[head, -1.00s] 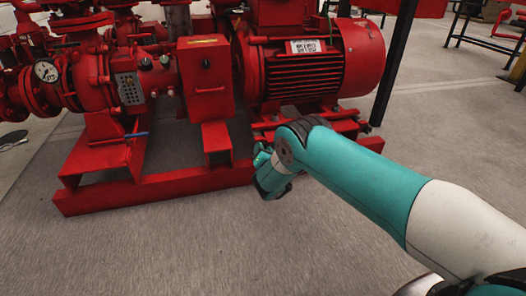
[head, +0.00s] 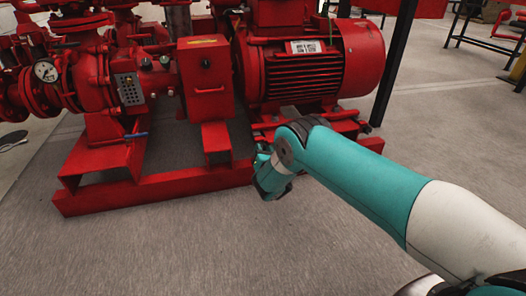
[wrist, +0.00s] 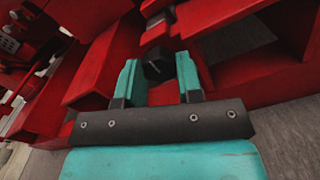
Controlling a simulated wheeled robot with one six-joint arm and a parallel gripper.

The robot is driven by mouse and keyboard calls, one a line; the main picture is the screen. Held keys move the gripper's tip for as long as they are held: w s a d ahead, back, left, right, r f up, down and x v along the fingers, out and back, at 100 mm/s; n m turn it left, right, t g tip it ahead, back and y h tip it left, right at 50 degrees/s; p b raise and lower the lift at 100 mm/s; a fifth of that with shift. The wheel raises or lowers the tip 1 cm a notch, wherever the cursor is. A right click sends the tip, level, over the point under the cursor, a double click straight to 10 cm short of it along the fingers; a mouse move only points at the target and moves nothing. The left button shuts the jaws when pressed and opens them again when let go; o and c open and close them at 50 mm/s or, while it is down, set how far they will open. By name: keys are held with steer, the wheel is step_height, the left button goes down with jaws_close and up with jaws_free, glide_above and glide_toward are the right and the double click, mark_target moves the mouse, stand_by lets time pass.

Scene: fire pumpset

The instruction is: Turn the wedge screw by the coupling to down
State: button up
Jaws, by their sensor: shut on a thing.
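The wedge screw (wrist: 157,63) shows in the wrist view as a dark, blocky head with a small pale mark, set against red metal. My gripper (wrist: 158,70) has its two teal fingers on either side of this head and is shut on it. Which way the mark points is too small to tell surely. In the head view, the wrist of my arm is low beside the red base frame (head: 155,190), below the motor (head: 315,65). My fingertips and the screw are hidden there. The red coupling housing (head: 205,75) stands between pump and motor.
Red frame beams close in on both sides of my fingers in the wrist view. The pump (head: 85,85) with its gauge (head: 46,71) stands at left. A dark post (head: 392,60) rises at right. The grey floor in front is clear.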

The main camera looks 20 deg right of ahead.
steer(key=o, duration=0.9)
steer(key=shift+s+p, duration=8.75)
steer(key=shift+p, duration=0.95)
steer(key=shift+w, duration=0.1)
